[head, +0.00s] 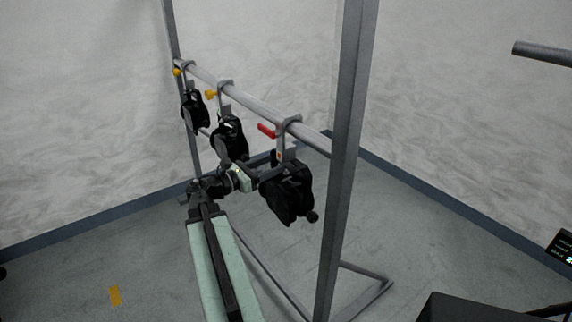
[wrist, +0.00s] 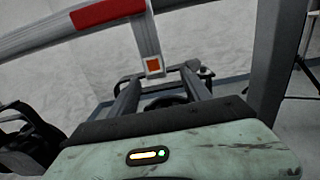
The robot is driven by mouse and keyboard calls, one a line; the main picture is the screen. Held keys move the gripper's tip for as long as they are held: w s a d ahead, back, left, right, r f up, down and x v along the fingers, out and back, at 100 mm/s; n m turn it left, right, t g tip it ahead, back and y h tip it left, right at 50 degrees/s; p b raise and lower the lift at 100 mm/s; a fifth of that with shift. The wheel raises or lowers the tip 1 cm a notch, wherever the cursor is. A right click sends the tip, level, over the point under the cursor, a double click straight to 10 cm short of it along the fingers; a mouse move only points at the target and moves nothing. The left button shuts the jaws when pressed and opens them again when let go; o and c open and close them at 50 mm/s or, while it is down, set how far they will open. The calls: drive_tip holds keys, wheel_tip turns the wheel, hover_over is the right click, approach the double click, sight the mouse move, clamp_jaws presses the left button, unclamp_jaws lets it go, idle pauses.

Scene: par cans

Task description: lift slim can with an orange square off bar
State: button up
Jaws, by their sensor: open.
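The can with the orange square (head: 290,192) is black and hangs from the bar (head: 250,107) as the nearest of three. Its grey hook clamp has a red lever (head: 267,130). The orange square (wrist: 153,65) shows on the hanger below the bar in the wrist view. My gripper (wrist: 160,75) is open, with one finger on each side of the hanger, just below the square. In the head view my gripper (head: 270,168) is at the upper left of this can. Contact cannot be told. The can's body is mostly hidden in the wrist view.
Two other black cans, the middle one (head: 230,138) and the far one (head: 195,112), hang to the left with yellow levers. The middle can is close beside my wrist. A grey upright post (head: 345,160) stands right of the near can. Open floor lies in front.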

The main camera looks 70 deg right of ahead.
sight(288, 155)
drive_tip(key=x, duration=0.2)
drive_tip(key=shift+s+d, duration=0.1)
drive_tip(key=shift+d, duration=0.15)
drive_tip(key=x, duration=0.3)
drive_tip(key=r+x, duration=0.1)
drive_tip(key=x, duration=0.1)
drive_tip(key=shift+d+p, duration=0.15)
drive_tip(key=shift+p, duration=0.25)
clamp_jaws()
idle(0.8)
